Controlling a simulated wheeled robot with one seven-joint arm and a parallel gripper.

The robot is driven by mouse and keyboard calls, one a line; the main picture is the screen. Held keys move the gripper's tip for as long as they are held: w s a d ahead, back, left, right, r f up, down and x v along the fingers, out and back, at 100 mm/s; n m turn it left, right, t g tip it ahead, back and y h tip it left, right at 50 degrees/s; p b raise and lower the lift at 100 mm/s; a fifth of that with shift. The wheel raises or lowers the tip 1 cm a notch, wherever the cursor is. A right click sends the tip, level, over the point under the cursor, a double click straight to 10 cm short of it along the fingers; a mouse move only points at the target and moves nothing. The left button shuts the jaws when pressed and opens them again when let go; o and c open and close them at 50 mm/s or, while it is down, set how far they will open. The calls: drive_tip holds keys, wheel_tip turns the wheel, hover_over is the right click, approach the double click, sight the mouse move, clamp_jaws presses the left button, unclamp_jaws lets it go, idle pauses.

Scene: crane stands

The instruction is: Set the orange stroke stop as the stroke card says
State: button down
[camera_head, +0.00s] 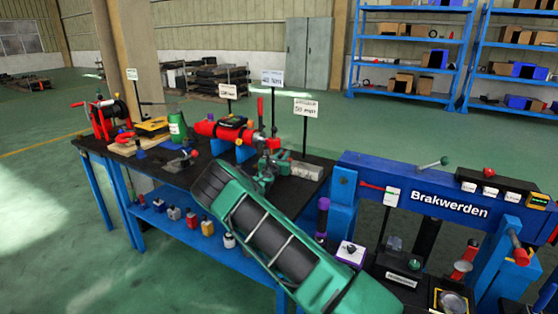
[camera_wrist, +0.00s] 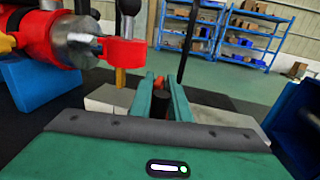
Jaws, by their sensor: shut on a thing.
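In the wrist view my gripper (camera_wrist: 161,84) has its two green fingers close together around a small orange-red piece (camera_wrist: 159,80). This may be the stroke stop; its shape and any scale are too small or hidden to tell. In the head view my gripper (camera_head: 268,165) is above the black-topped bench, partly hidden behind my green arm. A white card (camera_head: 305,107) on a black post stands just beyond it; it seems to begin with "50", with the rest unclear. A red cylinder (camera_head: 225,131) lies on blue blocks left of my gripper and also shows in the wrist view (camera_wrist: 45,38).
A pale block (camera_head: 304,170) lies right of my gripper. Two more cards (camera_head: 272,78) (camera_head: 228,91) stand on posts behind. A red winch (camera_head: 104,118) and a green can (camera_head: 177,127) are at the left. A blue "Brakwerden" frame (camera_head: 435,198) stands at the right.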

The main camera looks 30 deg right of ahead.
drive_tip(key=shift+w+a, duration=0.2)
drive_tip(key=shift+a, duration=0.15)
drive_tip(key=shift+f, duration=0.1)
drive_tip(key=c, duration=1.7)
unclamp_jaws()
drive_tip(key=shift+s+d, duration=0.1)
drive_tip(key=shift+s, duration=0.05)
drive_tip(key=v, duration=1)
drive_tip(key=shift+s+a, duration=0.2)
drive_tip(key=shift+a, duration=0.05)
